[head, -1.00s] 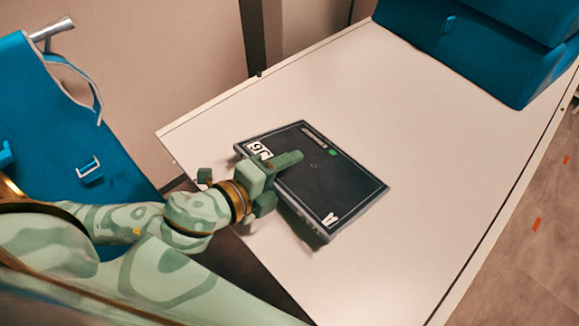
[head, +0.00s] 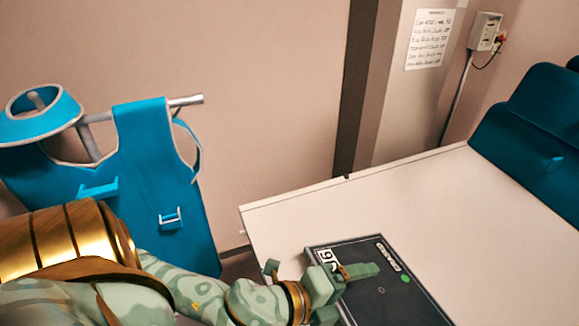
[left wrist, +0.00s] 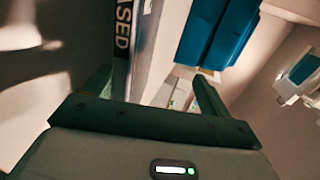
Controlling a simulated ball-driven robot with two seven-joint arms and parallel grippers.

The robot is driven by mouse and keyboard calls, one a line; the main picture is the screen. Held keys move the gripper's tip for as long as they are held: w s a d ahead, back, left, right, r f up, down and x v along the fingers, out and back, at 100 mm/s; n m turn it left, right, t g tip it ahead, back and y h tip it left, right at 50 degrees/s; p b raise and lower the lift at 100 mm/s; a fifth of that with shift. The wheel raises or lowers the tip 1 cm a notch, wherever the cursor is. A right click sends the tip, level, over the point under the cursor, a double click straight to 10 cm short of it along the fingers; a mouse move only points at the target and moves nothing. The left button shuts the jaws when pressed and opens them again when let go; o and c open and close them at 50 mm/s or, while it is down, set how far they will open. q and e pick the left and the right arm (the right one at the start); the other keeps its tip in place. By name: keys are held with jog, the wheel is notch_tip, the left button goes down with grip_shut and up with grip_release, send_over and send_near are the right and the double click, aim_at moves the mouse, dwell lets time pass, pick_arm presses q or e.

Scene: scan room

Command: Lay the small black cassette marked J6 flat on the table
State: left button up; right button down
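The black cassette (head: 385,292) lies at the near left part of the white table (head: 400,195), its face up, with a white J6 label and a green dot. It looks flat; whether its underside fully touches the table cannot be told. My left gripper (head: 350,275) is at its left edge, with one finger over the face and the other hidden. In the left wrist view the gripper (left wrist: 155,85) has its fingers wide apart. The cassette's dark edge (left wrist: 122,45) with white letters shows by the left finger, with a gap to the right finger. My right gripper is not in view.
A blue apron (head: 165,180) hangs on a rail at the left. Blue padded blocks (head: 540,125) stand on the table's far right. The table between them and the cassette is clear. A wall and a pillar with a paper notice (head: 432,40) stand behind.

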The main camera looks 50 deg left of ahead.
pick_arm(q)
jog(key=p+v, duration=0.8)
jog(key=v, duration=0.8)
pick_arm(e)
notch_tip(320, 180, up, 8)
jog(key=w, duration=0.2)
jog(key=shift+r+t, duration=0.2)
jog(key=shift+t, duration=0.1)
pick_arm(q)
jog(key=shift+r, duration=0.1)
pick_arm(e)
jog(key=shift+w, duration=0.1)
